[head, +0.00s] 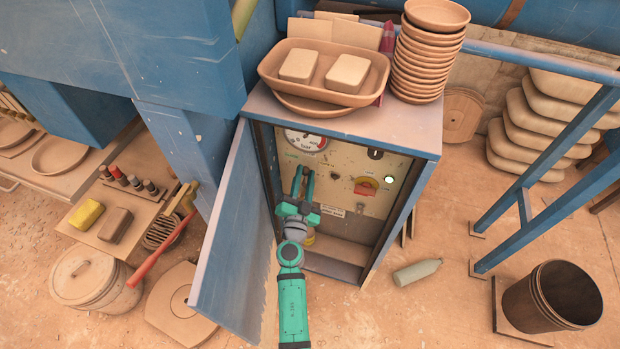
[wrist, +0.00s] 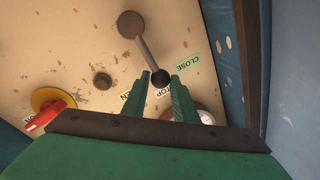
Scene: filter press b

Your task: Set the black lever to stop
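The black lever shows in the wrist view as a grey rod from a round brown pivot (wrist: 130,24) to a black ball knob (wrist: 160,77). The knob lies close to the STOP label (wrist: 166,97), with the CLOSE label (wrist: 187,62) to its right and the partly hidden OPEN label (wrist: 133,96) to its left. My gripper (wrist: 162,76) is open, with one fingertip on either side of the knob; I cannot tell whether either touches it. In the head view my gripper (head: 303,174) is inside the cabinet at the panel, and it hides the lever.
The panel also bears a gauge (head: 304,141) and a red switch on a yellow disc (head: 366,187). The blue cabinet door (head: 240,240) stands open on the left, and the cabinet's right wall (head: 405,205) bounds the other side. Dishes stand on top.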

